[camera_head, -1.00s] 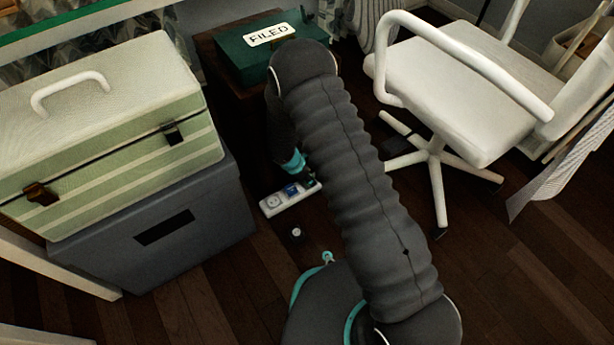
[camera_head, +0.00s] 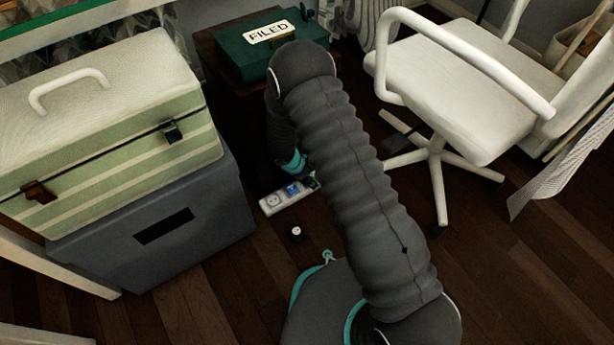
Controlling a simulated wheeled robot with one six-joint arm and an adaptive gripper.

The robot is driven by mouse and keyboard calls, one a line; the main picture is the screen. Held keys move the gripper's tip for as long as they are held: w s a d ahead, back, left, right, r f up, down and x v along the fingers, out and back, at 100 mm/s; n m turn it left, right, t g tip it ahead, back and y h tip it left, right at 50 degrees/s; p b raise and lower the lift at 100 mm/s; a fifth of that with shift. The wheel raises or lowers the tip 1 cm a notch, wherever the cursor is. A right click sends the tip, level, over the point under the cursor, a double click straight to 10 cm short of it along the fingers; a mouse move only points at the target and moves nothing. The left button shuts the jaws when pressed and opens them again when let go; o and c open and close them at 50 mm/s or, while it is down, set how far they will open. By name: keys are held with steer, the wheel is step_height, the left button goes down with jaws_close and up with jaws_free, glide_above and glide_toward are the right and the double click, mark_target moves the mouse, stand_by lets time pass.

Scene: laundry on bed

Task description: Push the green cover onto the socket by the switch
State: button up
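A white power strip (camera_head: 287,197) lies on the dark floor. A round socket (camera_head: 272,201) shows at its left end, with a lit blue switch (camera_head: 292,189) beside it. The strip's right end is partly covered by my gripper (camera_head: 312,181) and arm. My gripper is low over that end, dark and small in view; its fingers cannot be made out. I cannot clearly pick out the green cover from the dark and teal parts there. A small dark round piece with a pale top (camera_head: 296,233) sits on the floor in front of the strip.
A grey bin (camera_head: 190,245) with a green striped case (camera_head: 110,150) on it stands left of the strip. A green box marked FILED (camera_head: 240,58) sits on a dark cabinet behind. A white chair (camera_head: 455,95) stands at the right. Floor in front is mostly clear.

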steer(key=v, duration=1.2)
stand_by(0.6)
steer(key=s+d+r+m+g, duration=0.2)
steer(key=s+d+r+m, duration=0.15)
steer(key=s+m, duration=0.35)
steer(key=s+d+r+m+t+y+p, duration=0.1)
steer(key=s+d+r+m+p, duration=0.2)
steer(key=r, duration=1.2)
steer(key=s+d+r+m+t+y+p, duration=0.1)
steer(key=s+d+r+m+p, duration=0.3)
steer(key=s+d+r+m, duration=0.4)
steer(key=s+d+r+m+t+y+p, duration=0.1)
steer(key=s+d+r+m+t+p, duration=0.2)
steer(key=r, duration=2)
steer(key=s+d+m, duration=0.3)
steer(key=s, duration=0.1)
steer(key=shift+d+m+y, duration=0.2)
steer(key=shift+m+y, duration=0.2)
